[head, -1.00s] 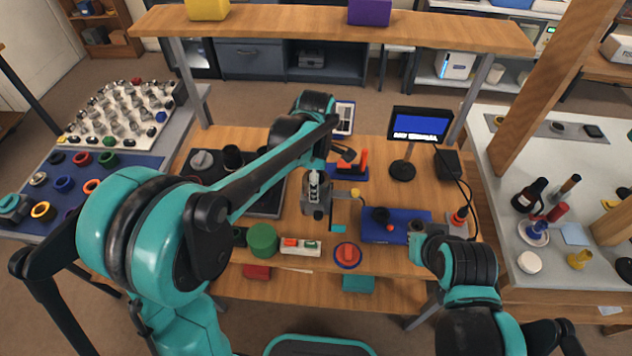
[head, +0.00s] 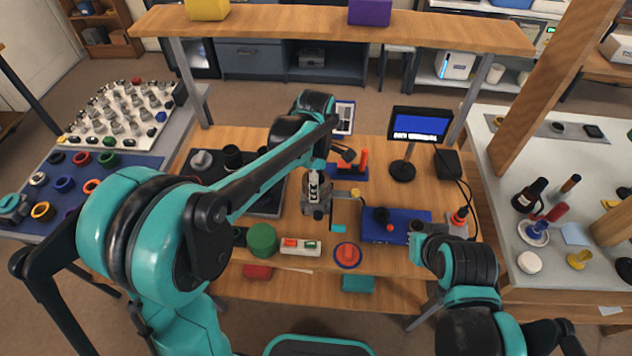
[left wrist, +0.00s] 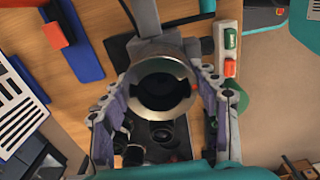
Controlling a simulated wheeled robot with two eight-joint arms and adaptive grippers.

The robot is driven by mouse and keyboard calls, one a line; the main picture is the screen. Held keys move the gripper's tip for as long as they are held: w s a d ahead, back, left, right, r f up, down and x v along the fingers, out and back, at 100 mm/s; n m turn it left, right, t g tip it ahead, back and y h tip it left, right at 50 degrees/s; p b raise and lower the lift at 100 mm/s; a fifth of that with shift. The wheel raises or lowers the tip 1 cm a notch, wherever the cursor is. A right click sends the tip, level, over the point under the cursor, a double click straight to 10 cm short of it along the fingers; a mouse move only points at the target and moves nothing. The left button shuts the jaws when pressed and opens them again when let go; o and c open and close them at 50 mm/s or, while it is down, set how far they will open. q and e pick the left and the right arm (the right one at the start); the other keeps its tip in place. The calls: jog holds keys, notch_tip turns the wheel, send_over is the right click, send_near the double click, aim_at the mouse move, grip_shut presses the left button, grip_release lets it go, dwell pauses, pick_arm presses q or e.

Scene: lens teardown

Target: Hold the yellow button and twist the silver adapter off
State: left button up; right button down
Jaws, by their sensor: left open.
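The silver adapter (left wrist: 137,84) is a round metal ring with a dark bore in the left wrist view, with a small red dot on its right side. My left gripper (left wrist: 160,82) is open, one finger on each side of the ring; whether the fingers touch it I cannot tell. In the head view, my left gripper (head: 316,196) is over the middle of the table, where the adapter is hard to make out. A small yellow part (head: 355,192), likely the yellow button, is just right of it. My right gripper (head: 416,232) is low by the blue mat's right end, its fingers unclear.
A green cylinder (head: 262,240), a white switch box (head: 300,247) and a red round button (head: 347,254) line the front. A monitor (head: 421,124) stands behind. A dark tray (head: 268,205) is at left.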

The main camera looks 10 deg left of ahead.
pick_arm(q)
jog(key=o, duration=1.3)
notch_tip(320, 180, up, 12)
